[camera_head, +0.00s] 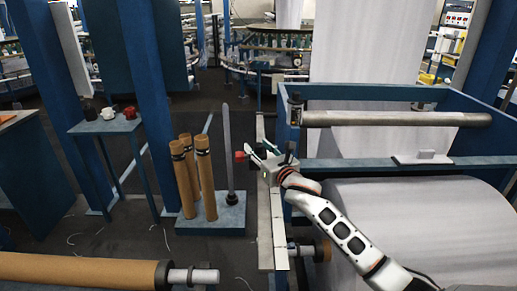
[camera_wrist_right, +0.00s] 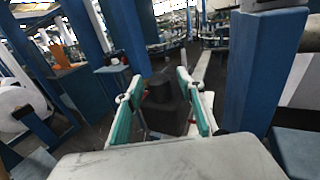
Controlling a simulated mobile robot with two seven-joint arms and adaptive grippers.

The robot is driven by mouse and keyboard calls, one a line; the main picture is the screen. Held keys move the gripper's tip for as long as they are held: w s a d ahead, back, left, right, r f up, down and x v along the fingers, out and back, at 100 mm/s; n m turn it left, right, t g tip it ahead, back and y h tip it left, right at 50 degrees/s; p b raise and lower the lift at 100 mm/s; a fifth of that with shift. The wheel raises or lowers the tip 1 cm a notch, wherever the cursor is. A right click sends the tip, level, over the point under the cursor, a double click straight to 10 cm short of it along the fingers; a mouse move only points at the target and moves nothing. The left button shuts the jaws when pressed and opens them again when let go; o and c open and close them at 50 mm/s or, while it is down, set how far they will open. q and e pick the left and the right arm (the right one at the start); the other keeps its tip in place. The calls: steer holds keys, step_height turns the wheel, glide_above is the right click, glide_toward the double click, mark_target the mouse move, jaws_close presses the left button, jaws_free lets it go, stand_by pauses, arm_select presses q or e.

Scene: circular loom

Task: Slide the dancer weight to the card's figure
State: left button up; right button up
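My right gripper (camera_head: 258,153) is over the far part of a pale, narrow bar (camera_head: 265,225) with dark marks on it, beside the blue machine frame. In the right wrist view its two green-lined fingers (camera_wrist_right: 163,115) stand apart. A dark block with a raised top (camera_wrist_right: 162,108), which looks like the dancer weight, is between them; I cannot tell whether they touch it. In the head view the block is not clearly visible, but a red knob (camera_head: 239,157) shows by the fingertips. My left gripper is out of view.
Several brown tubes (camera_head: 204,175) and a grey rod stand on a blue base (camera_head: 222,216) left of the bar. A brown roll (camera_head: 85,270) lies front left. A large white fabric roll (camera_head: 430,225) is at right. A small blue table (camera_head: 104,126) stands at left.

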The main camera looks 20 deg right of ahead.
jaws_close()
steer(key=w, duration=0.2)
steer(key=w+d, duration=0.1)
steer(key=w, duration=0.1)
steer(key=shift+b, duration=0.4)
steer(key=shift+w+d, duration=0.15)
steer(key=shift+d+r, duration=0.1)
steer(key=shift+r, duration=0.1)
steer(key=shift+c, duration=2.2)
jaws_free()
steer(key=o, duration=0.4)
steer(key=shift+w, duration=0.1)
steer(key=shift+o, duration=0.2)
steer(key=shift+w+f, duration=0.15)
